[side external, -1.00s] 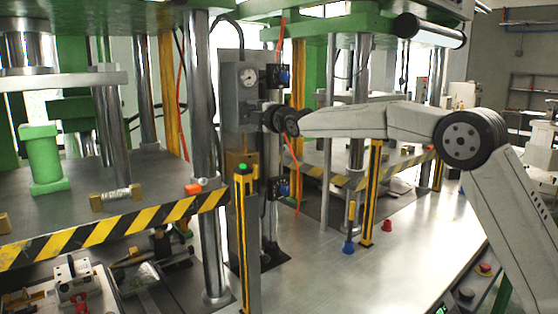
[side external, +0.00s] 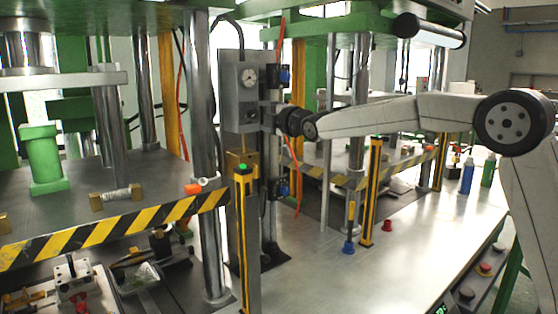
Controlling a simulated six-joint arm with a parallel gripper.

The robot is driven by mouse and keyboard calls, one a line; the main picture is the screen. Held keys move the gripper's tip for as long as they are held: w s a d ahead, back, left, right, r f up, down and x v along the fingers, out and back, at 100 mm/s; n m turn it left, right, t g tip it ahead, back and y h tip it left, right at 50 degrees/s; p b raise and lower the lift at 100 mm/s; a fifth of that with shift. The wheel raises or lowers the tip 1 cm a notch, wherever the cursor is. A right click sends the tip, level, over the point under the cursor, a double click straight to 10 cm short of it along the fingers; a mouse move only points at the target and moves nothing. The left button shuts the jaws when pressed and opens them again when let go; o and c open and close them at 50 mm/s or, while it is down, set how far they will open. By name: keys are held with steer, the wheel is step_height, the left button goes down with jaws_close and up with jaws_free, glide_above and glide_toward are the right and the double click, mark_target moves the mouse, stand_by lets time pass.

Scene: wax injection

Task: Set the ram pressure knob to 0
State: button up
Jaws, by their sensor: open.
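The grey control box (side external: 240,97) is mounted on a metal upright left of centre. A round white pressure gauge (side external: 249,75) is on its upper face. A small dark knob (side external: 250,115) sits below the gauge; its setting is too small to read. My gripper (side external: 266,116) is open and points left at the box at about the knob's height. It looks just to the right of the knob, apart from it and empty. The fingers are small in this view.
A striped guard rail (side external: 120,230) edges the press table at left. A yellow post with a green button (side external: 243,195) stands before the upright. A red hose (side external: 279,42) hangs behind. Blue (side external: 467,175) and green (side external: 488,170) bottles stand at right. The bench's middle is mostly clear.

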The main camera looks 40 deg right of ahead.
steer(key=shift+s, duration=1.3)
steer(key=s+a+f+m+g, duration=0.1)
steer(key=s+f+m+g, duration=0.5)
steer(key=f, duration=0.5)
steer(key=s+f+m+g, duration=0.2)
steer(key=s+f+m, duration=0.2)
steer(key=s+f, duration=0.55)
steer(key=s+f+m+g, duration=0.3)
steer(key=s+f+m, duration=0.1)
steer(key=s+f, duration=0.3)
steer(key=s+a+f+m+g, duration=0.1)
steer(key=s+f+m+g, duration=0.3)
steer(key=s+f, duration=0.3)
steer(key=s, duration=0.5)
steer(key=shift+s+f, duration=0.3)
steer(key=shift+f, duration=0.05)
